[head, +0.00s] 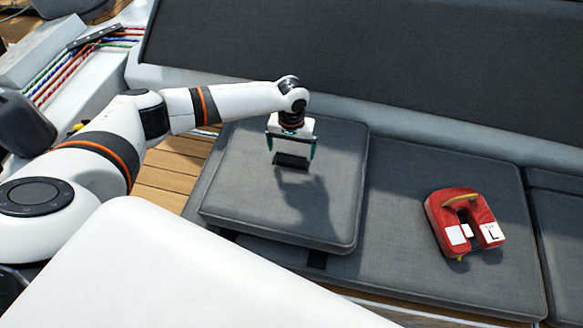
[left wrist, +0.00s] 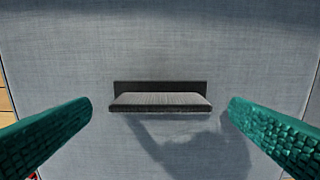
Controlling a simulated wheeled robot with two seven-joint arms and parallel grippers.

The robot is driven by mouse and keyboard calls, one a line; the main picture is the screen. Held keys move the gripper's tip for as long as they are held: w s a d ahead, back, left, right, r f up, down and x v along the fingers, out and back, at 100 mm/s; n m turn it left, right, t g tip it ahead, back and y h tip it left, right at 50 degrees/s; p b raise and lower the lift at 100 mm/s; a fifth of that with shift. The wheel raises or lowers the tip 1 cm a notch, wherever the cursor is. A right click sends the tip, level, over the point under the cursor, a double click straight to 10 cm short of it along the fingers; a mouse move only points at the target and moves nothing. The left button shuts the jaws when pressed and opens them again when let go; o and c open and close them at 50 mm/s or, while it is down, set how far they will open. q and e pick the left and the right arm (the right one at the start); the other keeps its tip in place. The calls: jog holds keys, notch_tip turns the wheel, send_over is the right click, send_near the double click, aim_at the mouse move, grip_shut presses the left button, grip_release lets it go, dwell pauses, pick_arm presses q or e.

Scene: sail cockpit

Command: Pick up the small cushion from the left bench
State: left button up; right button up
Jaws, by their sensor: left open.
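The small cushion (head: 275,200) is grey and square, and lies on the left bench (head: 400,235) on top of the longer seat pad. A dark strap handle (head: 291,162) stands up from its top face; it also shows in the left wrist view (left wrist: 160,97). My left gripper (head: 290,155) is over the cushion, fingers pointing down. Its teal fingers (left wrist: 160,125) are open, one on each side of the handle, with gaps between. I cannot tell their exact height above the cloth. My right gripper is not in view.
A red life vest (head: 465,220) lies on the seat pad to the right of the cushion. A dark padded backrest (head: 370,55) rises behind the bench. Wooden deck (head: 172,170) shows left of the cushion. Coloured ropes (head: 65,75) run at the upper left.

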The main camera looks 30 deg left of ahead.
pick_arm(q)
notch_tip(320, 180, down, 2)
jog(key=shift+f, duration=0.2)
jog(key=shift+w+r, duration=0.1)
jog(key=c, duration=2)
